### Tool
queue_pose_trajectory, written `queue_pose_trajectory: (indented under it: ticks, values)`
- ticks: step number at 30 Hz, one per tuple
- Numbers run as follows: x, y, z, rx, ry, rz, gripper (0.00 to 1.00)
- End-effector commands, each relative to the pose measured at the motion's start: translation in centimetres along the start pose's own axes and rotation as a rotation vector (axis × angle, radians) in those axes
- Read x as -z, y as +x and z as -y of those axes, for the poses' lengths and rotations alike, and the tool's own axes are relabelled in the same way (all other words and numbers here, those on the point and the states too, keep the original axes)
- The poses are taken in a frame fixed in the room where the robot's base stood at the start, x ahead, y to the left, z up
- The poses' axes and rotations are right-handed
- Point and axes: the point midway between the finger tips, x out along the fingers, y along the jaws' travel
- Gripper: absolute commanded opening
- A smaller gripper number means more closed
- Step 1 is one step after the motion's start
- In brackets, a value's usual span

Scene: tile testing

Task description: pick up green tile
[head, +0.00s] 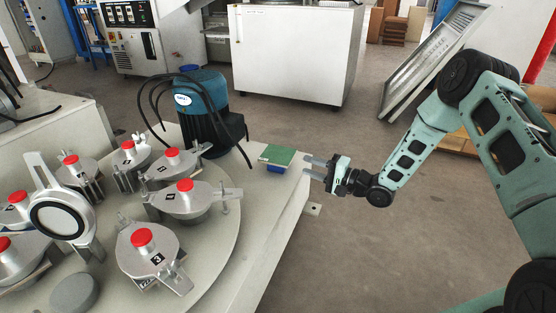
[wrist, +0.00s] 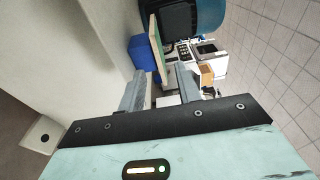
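The green tile (head: 278,153) lies flat on top of a small blue block (head: 276,169) near the right edge of the light-coloured machine table (head: 258,225). In the wrist view the tile (wrist: 157,42) shows nearly edge-on, with the blue block (wrist: 143,53) at its left. My gripper (head: 307,165) is open and empty, just right of the tile in the head view, fingers pointing at it. In the wrist view the near edge of the tile lines up between the two fingertips (wrist: 161,73). I cannot tell whether the fingertips overlap it.
A blue motor (head: 205,115) with black cables stands left of the tile. A round turntable (head: 222,222) with several red-capped metal fixtures fills the table's left. A white cabinet (head: 295,55) stands behind.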

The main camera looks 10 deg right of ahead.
Motion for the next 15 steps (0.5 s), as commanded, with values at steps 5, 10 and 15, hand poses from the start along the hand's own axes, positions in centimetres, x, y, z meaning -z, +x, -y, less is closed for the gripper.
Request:
queue_pose_trajectory:
  ticks: [5, 10, 15]
  values:
    - [-0.3, 1.2, -0.5, 0.0, -0.001, 0.003, 0.34]
    - [-0.7, 3.4, -0.9, 0.002, -0.003, 0.003, 0.34]
    - [-0.6, 5.0, -0.5, 0.001, -0.001, 0.0, 0.34]
